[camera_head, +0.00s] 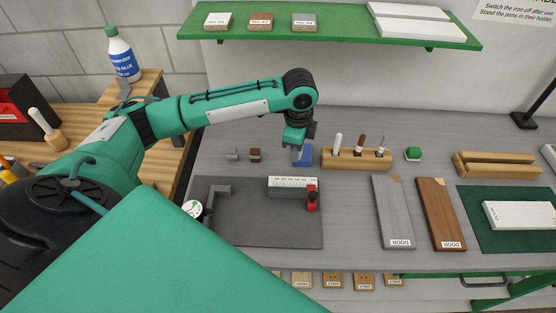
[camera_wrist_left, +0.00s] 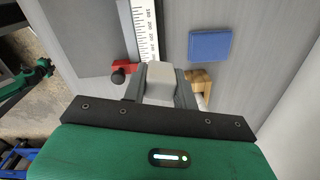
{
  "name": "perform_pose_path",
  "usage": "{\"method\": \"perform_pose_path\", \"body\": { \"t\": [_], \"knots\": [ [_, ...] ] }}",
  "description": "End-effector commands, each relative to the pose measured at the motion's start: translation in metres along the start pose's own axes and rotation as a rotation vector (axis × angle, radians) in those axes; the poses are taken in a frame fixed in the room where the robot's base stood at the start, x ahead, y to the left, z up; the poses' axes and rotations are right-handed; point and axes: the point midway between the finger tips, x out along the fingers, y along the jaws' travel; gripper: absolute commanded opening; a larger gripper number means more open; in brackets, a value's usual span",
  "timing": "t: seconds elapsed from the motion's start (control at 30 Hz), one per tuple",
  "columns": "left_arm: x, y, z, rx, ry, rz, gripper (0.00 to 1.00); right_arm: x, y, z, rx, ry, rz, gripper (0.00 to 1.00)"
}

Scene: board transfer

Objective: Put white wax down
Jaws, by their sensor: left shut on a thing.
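The white wax (camera_wrist_left: 160,82) is a pale block between the two fingers of my left gripper (camera_wrist_left: 166,88) in the wrist view. The gripper is shut on it. In the head view my left gripper (camera_head: 297,150) hangs over the back of the grey bench, in front of a flat blue block (camera_head: 306,155). The wax is hard to make out there. A grey block (camera_head: 232,155) and a brown block (camera_head: 255,154) sit to the left on the bench. The blue block (camera_wrist_left: 210,45) also shows in the wrist view, apart from the wax. My right gripper is not in view.
A wooden holder (camera_head: 345,160) with three upright pens stands just right of my gripper. A dark mat (camera_head: 250,233) with a ruler and red stop lies in front. Grey (camera_head: 393,215) and brown boards (camera_head: 440,215) lie to the right. A green shelf (camera_head: 345,45) is above.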

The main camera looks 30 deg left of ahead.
Motion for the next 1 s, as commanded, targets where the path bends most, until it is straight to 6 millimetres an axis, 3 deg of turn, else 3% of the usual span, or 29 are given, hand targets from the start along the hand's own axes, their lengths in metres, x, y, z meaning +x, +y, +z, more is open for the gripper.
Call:
{"method": "perform_pose_path", "body": {
  "t": [0.7,1.0],
  "knots": [
    [0.025,-0.062,0.061,1.084,0.001,0.025,0.07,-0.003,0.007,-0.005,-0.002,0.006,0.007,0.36],
    [0.033,-0.071,0.074,1.294,0.009,0.035,0.07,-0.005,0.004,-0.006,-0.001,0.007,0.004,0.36]
  ]
}}
